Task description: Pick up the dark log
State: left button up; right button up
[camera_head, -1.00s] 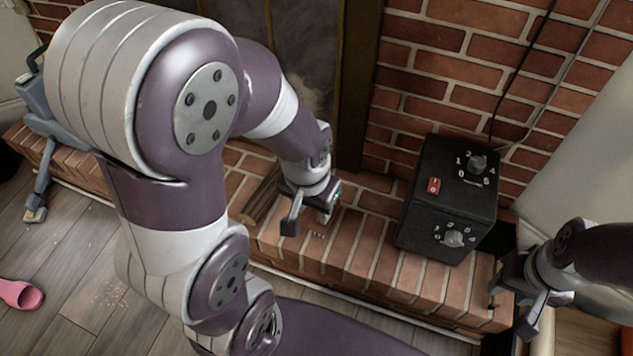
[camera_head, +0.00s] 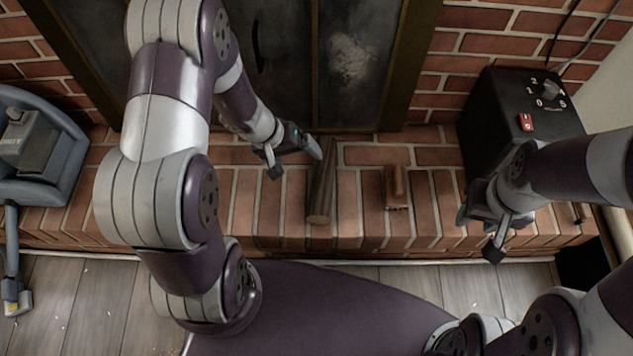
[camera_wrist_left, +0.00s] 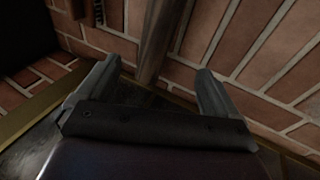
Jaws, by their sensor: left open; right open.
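The dark log (camera_head: 322,187) lies on the brick hearth, its pale cut end towards me. My left gripper (camera_head: 295,160) is open and empty in the head view, just left of the log's far part. In the left wrist view, the log (camera_wrist_left: 161,40) runs away from between the spread fingers of that gripper (camera_wrist_left: 153,80), with no finger visibly closed on it. My right gripper (camera_head: 480,235) is open and empty above the hearth's right part, away from the log.
A small brown block-like object (camera_head: 396,188) lies right of the log. A black box with dials (camera_head: 520,105) stands at the right, close to my right arm. A grey-blue appliance (camera_head: 40,150) stands at the left. The fireplace doors (camera_head: 345,65) rise behind the hearth.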

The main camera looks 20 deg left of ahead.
aim_at(318, 174)
pick_arm(q)
jog(key=b+x, duration=0.3)
jog(key=x, duration=0.4)
jog(key=shift+f, duration=0.1)
jog(key=b+x, duration=0.3)
jog(key=x, duration=0.1)
jog(key=shift+s+d+f, duration=0.1)
jog(key=shift+d+f, duration=0.05)
jog(key=shift+d, duration=0.05)
jog(key=shift+w+d+f+b, duration=0.25)
jog(key=shift+f+b, duration=0.05)
jog(key=shift+f, duration=0.05)
jog(key=shift+r, duration=0.1)
jog(key=c, duration=1.5)
